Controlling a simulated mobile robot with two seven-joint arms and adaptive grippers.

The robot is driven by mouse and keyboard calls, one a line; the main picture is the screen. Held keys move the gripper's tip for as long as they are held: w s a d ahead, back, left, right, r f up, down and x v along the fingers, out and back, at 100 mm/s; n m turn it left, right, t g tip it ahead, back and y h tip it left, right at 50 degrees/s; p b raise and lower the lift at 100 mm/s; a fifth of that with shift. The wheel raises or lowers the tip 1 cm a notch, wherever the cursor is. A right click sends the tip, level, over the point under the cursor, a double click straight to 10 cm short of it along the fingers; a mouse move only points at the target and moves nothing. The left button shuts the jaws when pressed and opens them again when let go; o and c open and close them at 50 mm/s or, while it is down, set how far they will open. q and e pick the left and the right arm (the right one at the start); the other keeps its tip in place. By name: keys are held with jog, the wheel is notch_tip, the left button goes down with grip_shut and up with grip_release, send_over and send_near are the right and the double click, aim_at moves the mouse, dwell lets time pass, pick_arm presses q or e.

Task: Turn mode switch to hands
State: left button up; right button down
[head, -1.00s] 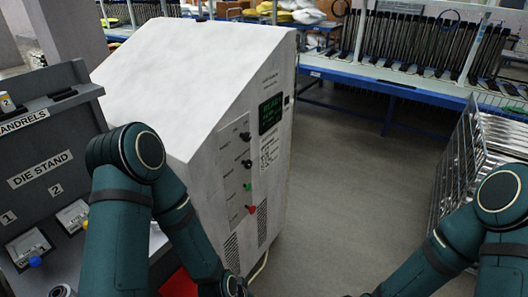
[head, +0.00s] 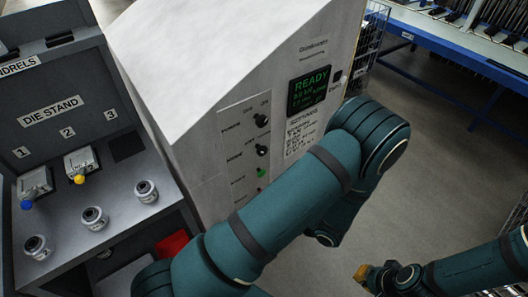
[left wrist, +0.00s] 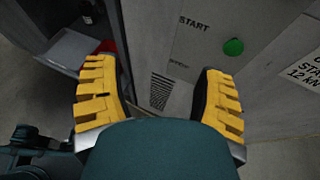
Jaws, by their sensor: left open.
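The white machine's panel carries an upper black knob (head: 262,120) and a lower black knob (head: 262,151), which appears to be the mode switch; its lettering is too small to read surely. A green button (head: 261,172) sits below them and also shows in the left wrist view (left wrist: 234,46), near the word START. My left gripper (left wrist: 160,98) is open and empty in the left wrist view, its yellow fingers apart in front of the machine's lower panel. In the head view my left arm hides it and the lower panel. My right gripper (head: 364,274) shows small at bottom right, away from the machine.
A lit READY display (head: 309,88) sits above right of the knobs. A grey die stand (head: 60,205) with several small cylinders stands left of the machine. A red bin (head: 172,246) lies low between them. Open floor (head: 440,150) and a blue-edged rack (head: 470,55) are to the right.

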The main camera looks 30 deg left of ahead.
aim_at(264, 152)
pick_arm(q)
jog(key=w+d+r+m+t+y, duration=0.3)
jog(key=w+r+t, duration=0.4)
jog(key=w, duration=0.1)
jog(key=x, duration=1.3)
jog(key=shift+a+f, duration=0.15)
jog(key=shift+a, duration=0.25)
grip_shut()
